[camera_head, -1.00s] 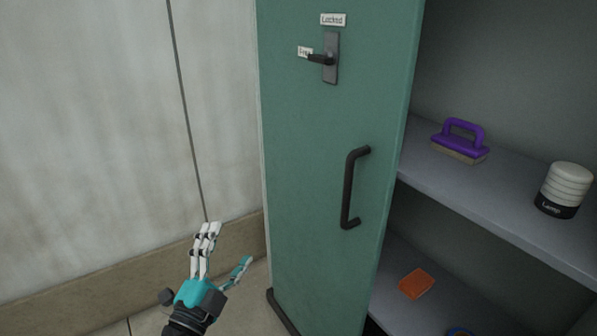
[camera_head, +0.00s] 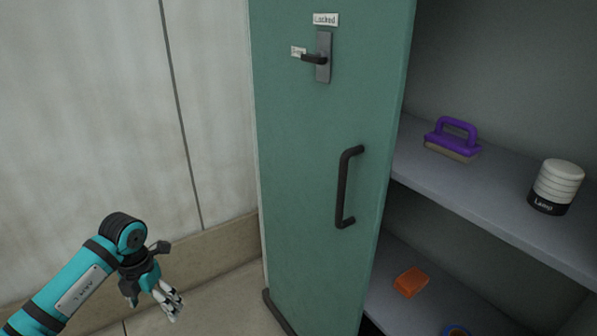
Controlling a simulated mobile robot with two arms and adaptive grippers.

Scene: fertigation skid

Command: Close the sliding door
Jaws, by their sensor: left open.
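The green sliding door (camera_head: 300,170) stands at the left of the cabinet, and the shelves to its right are exposed. A dark vertical bar handle (camera_head: 342,188) is on the door's face. Higher up is a lever latch (camera_head: 318,58) on a dark plate, with a "Locked" label (camera_head: 325,19) above it and a smaller label at the lever's tip. My left gripper (camera_head: 172,303) is at the lower left, open and empty, pointing down and to the right. It is clear of the door and handle. My right gripper is not in view.
The upper shelf (camera_head: 490,205) holds a purple-handled brush (camera_head: 453,138) and a white-and-black lamp (camera_head: 556,187). The lower shelf holds an orange block (camera_head: 410,282) and a partly cut-off blue ring-shaped item (camera_head: 456,331). A pale panel wall (camera_head: 90,120) stands left of the door.

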